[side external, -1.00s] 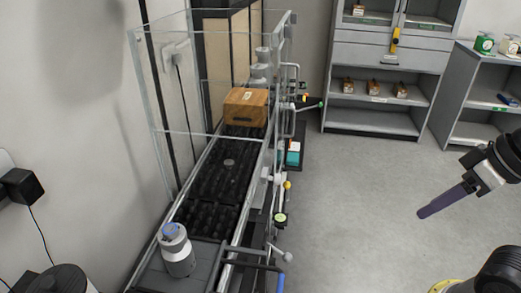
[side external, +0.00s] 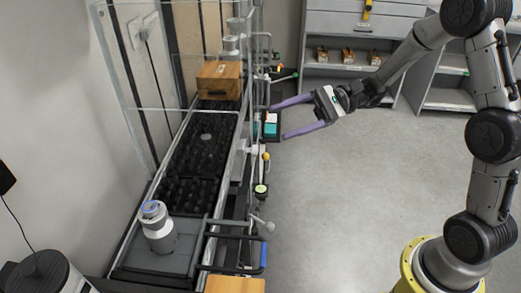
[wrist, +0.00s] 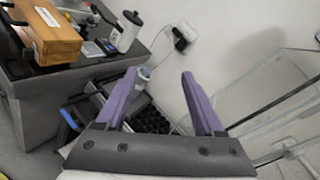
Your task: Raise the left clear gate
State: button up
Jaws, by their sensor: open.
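Clear panels with thin pale frames stand around the far part of a conveyor; one clear panel (side external: 125,75) shows at its wall side in the side view. A clear panel (wrist: 262,92) also fills the right of the wrist view. I cannot tell which panel is the left gate. My gripper (side external: 279,121) is open and empty, right of the conveyor, with its purple fingers pointing left toward the rail fittings. In the wrist view my gripper (wrist: 160,73) has its fingers wide apart with nothing between them.
The black roller conveyor (side external: 190,150) carries a wooden box (side external: 219,80) at its far end. A grey bottle with a blue cap (side external: 158,228) stands at its near end. A blue-gripped handle (side external: 264,254) and several knobs stick out on the right side. The floor (side external: 340,190) there is clear.

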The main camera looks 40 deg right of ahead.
jog(key=w+d+f+m+t+h, duration=0.2)
jog(key=d+f+m+t, duration=0.2)
jog(key=d+f+m, duration=0.45)
jog(key=w+d+f+m+t+h, duration=0.1)
jog(key=w+d+f+m+t, duration=0.3)
jog(key=f, duration=0.8)
jog(key=x, duration=1.1)
jog(key=shift+w+a+n, duration=0.15)
jog(key=shift+a+n, duration=0.2)
jog(key=shift+a, duration=0.05)
jog(key=shift+f, duration=0.15)
grip_shut()
